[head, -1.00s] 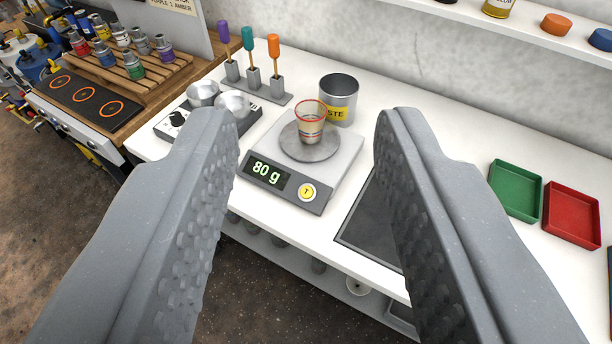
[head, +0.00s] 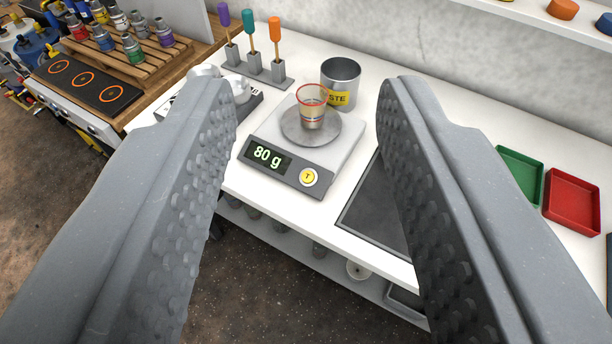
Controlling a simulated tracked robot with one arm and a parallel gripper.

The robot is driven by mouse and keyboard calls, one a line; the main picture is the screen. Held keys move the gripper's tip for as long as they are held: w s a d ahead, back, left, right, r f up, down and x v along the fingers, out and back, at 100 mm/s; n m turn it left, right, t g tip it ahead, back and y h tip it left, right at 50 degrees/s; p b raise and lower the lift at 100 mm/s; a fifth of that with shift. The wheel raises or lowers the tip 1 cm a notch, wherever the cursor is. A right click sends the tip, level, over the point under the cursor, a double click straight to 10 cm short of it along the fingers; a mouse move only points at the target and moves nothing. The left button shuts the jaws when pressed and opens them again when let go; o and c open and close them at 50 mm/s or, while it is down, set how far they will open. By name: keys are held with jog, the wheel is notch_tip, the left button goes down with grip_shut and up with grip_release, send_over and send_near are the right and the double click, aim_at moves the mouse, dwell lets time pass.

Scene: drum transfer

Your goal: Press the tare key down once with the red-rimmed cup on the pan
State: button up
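The scale (head: 335,165) sits on the white bench, its display (head: 268,155) reading 80 g. The round yellow tare key (head: 309,177), marked T, is on its front panel, right of the display. The clear red-rimmed cup (head: 312,108) stands upright on the round grey pan (head: 330,130). My gripper (head: 306,95) is wide open and empty, its two textured grey fingers framing the scale in the picture. Neither finger appears to touch the scale, key or cup.
A grey waste can (head: 341,85) stands just behind the cup. Several coloured-handled tools (head: 262,68) stand in holders at the back left. A dark mat (head: 375,215) lies right of the scale, with green (head: 519,172) and red (head: 571,200) trays beyond.

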grip_shut()
dwell(1.4)
